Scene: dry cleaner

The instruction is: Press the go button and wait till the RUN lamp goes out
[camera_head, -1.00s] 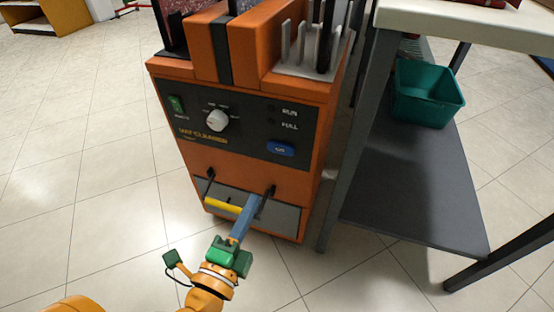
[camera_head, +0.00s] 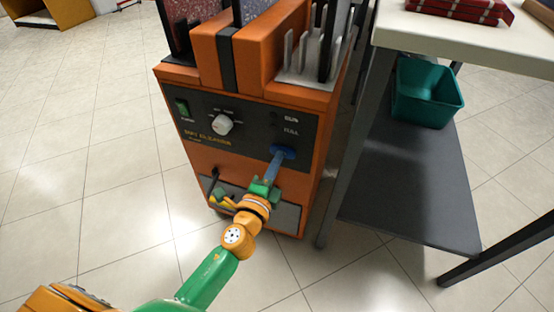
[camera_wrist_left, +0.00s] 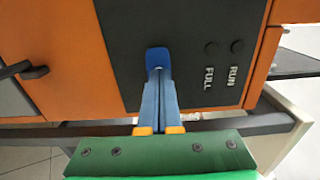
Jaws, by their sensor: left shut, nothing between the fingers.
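The orange mat cleaner (camera_head: 215,160) has a dark front panel with a green power switch, a white knob and a blue go button (camera_head: 287,151). My left gripper (camera_head: 277,160) is shut and empty, its blue fingertips at the go button and partly covering it. In the left wrist view the fingertips (camera_wrist_left: 157,73) meet the lower edge of the blue button (camera_wrist_left: 157,57); I cannot tell whether it is pushed in. The RUN lamp (camera_wrist_left: 237,47) and the FULL lamp (camera_wrist_left: 211,48) both look dark. My right gripper is not in view.
A table (camera_head: 440,30) with a dark lower shelf (camera_head: 410,200) and a green bin (camera_head: 427,92) stands close on the right. The tiled floor on the left is clear.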

